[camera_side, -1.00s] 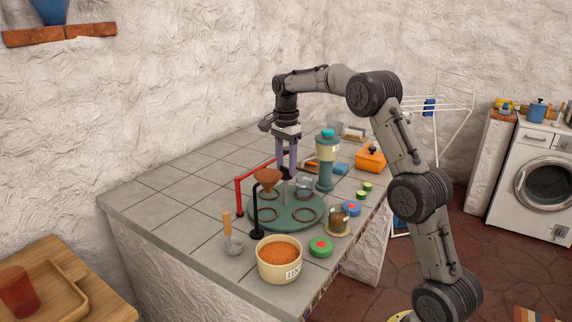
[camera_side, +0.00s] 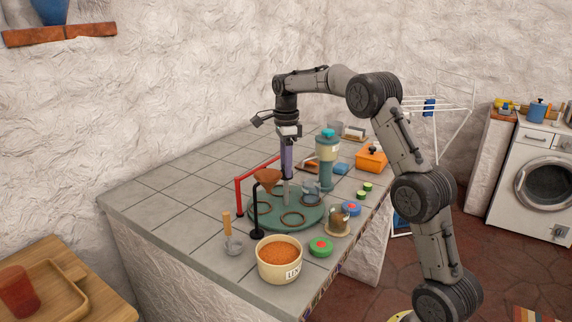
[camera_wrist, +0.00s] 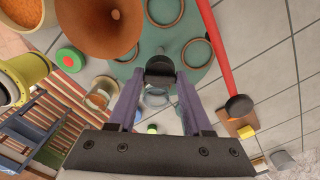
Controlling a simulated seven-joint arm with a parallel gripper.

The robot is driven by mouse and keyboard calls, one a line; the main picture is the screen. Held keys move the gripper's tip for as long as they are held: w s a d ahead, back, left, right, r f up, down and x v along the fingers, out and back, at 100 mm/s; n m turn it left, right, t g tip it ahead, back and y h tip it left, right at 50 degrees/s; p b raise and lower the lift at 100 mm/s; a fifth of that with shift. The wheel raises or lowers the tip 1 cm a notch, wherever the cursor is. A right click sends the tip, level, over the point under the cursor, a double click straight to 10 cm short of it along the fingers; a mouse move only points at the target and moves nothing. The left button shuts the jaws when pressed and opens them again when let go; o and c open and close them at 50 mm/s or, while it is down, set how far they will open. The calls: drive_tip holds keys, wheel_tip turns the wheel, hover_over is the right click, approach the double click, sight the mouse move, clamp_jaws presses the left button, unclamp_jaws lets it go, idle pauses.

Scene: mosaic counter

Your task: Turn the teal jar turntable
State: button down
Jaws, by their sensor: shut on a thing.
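The teal turntable (camera_side: 270,219) lies on the tiled counter, with ring-shaped seats on top; it also shows in the wrist view (camera_wrist: 203,28). A short upright post stands at its middle, and its dark round top (camera_wrist: 160,68) shows between my fingertips. My gripper (camera_side: 286,178) points straight down and is shut on this post, its purple fingers seen edge-on in the side view. A clear glass jar (camera_side: 312,188) stands on the turntable's back right part. A copper funnel (camera_side: 267,177) on a black stand overhangs the turntable's left side and hides part of it.
A red bar frame (camera_side: 238,195) stands close at the left. A lentil tub (camera_side: 280,262), a scoop (camera_side: 232,242), a green lid (camera_side: 321,247), a blue lid (camera_side: 351,208) and a small brown-filled jar (camera_side: 338,222) surround the front and right.

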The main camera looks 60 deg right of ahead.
drive_tip(key=shift+r+m, duration=0.1)
drive_tip(key=shift+m, duration=4.7)
drive_tip(key=shift+c, duration=1.6)
unclamp_jaws()
wheel_tip(320, 180, up, 14)
